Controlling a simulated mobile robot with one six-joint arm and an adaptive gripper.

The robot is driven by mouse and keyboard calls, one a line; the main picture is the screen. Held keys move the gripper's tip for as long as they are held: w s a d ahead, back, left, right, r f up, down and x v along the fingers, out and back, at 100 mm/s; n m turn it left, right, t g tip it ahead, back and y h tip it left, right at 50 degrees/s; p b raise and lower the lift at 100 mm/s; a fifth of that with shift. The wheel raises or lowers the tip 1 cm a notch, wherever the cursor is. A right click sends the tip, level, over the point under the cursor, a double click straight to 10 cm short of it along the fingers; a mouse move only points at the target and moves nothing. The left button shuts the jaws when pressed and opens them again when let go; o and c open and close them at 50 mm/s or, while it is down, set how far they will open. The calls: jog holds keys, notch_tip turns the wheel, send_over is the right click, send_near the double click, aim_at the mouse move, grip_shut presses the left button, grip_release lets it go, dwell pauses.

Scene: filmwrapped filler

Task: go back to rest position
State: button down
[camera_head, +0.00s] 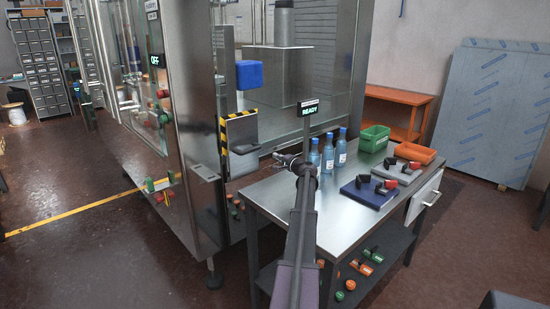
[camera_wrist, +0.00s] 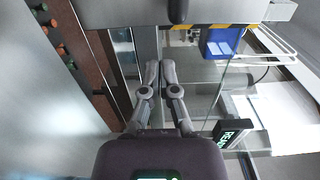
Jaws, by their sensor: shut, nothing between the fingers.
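My gripper (camera_head: 285,159) is at the far end of my arm, near the left side of the steel table (camera_head: 280,193) in the head view. It points toward the steel machine (camera_head: 200,150). In the wrist view my gripper (camera_wrist: 160,66) has its two fingers together, with nothing seen between them. My arm reaches across the table's left part and hides some of its top.
Several blue bottles (camera_head: 328,153), a green bin (camera_head: 374,138), an orange tray (camera_head: 416,152) and a blue tray (camera_head: 361,196) stand on the table. A striped ledge (camera_head: 239,140) juts from the machine. Floor at left is open.

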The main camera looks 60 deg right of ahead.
dwell(0.4)
jog(key=w+a+f+n+y, duration=0.1)
jog(key=w+a+n+y, duration=0.1)
jog(key=w+a, duration=0.3)
jog(key=w+a+f+n+g+y+p, duration=0.1)
jog(key=w+a, duration=0.3)
jog(key=a, duration=0.6)
jog(key=w+a+f+n+g+y+p, duration=0.1)
jog(key=w+a+n+y, duration=0.2)
jog(key=w+a, duration=0.2)
jog(key=shift+w+a, duration=0.15)
jog(key=shift+a, duration=0.65)
jog(key=shift+w+a, duration=0.15)
jog(key=shift+a, duration=0.65)
jog(key=w+a+f+n+g+y+p, duration=0.2)
jog(key=a+f+n+g, duration=0.15)
jog(key=a, duration=1.55)
jog(key=w+a+f+n+g+y+p, duration=0.2)
jog(key=a+n+g, duration=0.3)
jog(key=a, duration=1.4)
jog(key=s+a+n+g+h+p, duration=0.1)
jog(key=s+a+n+g+h, duration=0.1)
jog(key=s+a, duration=0.7)
jog(key=s+a+n+g+h+p, duration=0.2)
jog(key=s+a+n+g, duration=0.2)
jog(key=s+a, duration=0.5)
jog(key=a+n, duration=0.1)
jog(key=a, duration=0.5)
jog(key=shift+a+f+g, duration=0.35)
jog(key=shift+a+f, duration=0.05)
